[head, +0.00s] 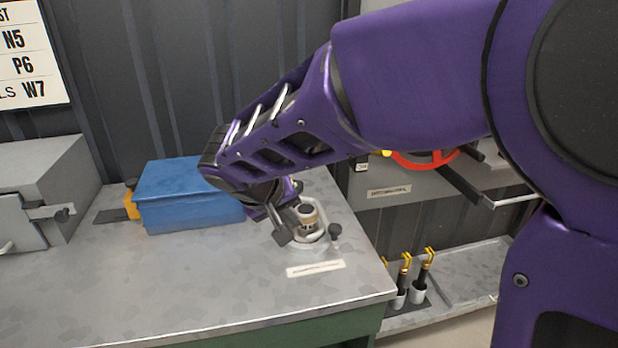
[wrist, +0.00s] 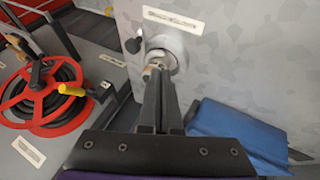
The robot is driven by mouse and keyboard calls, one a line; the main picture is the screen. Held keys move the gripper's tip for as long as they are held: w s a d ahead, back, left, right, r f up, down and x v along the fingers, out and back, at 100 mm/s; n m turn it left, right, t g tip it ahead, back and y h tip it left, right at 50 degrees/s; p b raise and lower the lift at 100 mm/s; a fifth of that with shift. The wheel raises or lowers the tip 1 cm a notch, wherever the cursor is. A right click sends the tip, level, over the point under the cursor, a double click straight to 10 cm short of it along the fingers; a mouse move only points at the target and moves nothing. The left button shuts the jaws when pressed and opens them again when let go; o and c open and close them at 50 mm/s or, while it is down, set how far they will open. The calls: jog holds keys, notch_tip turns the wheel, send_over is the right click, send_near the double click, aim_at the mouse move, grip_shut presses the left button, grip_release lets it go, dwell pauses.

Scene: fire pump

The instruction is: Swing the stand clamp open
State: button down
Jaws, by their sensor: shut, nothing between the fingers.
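The stand clamp (head: 317,236) is a pale metal ring on the grey bench top, with a black knob (head: 335,231) at its right and a tan-topped cylindrical piece (head: 307,214) in its middle. In the wrist view the clamp (wrist: 177,56) lies just beyond my fingertips, with its black knob (wrist: 133,45) to the left. My gripper (head: 284,232) is at the clamp's left side in the head view. Its fingers (wrist: 158,80) are shut with nothing between them. They partly hide the clamp, and I cannot tell whether they touch it or how far its arm stands open.
A blue box (head: 180,195) sits on the bench (head: 200,285) left of my gripper. A grey metal box (head: 40,190) stands farther left. A label (head: 315,268) lies in front of the clamp. A red wheel (wrist: 40,95) and a lower shelf (head: 460,280) are off the bench's right side.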

jog(key=b+x, duration=0.1)
jog(key=x, duration=0.6)
jog(key=shift+w+d+f, duration=0.1)
jog(key=shift+w+f, duration=0.05)
jog(key=shift+f, duration=0.15)
jog(key=shift+w+d+p, duration=0.15)
jog(key=shift+w+d, duration=0.15)
jog(key=shift+d, duration=0.3)
jog(key=shift+w+d+p, duration=0.15)
jog(key=shift+w+d, duration=0.1)
jog(key=shift+d, duration=0.35)
jog(key=shift+w+d+f, duration=0.15)
jog(key=shift+w+d, duration=0.15)
jog(key=shift+d, duration=0.3)
jog(key=shift+d, duration=0.15)
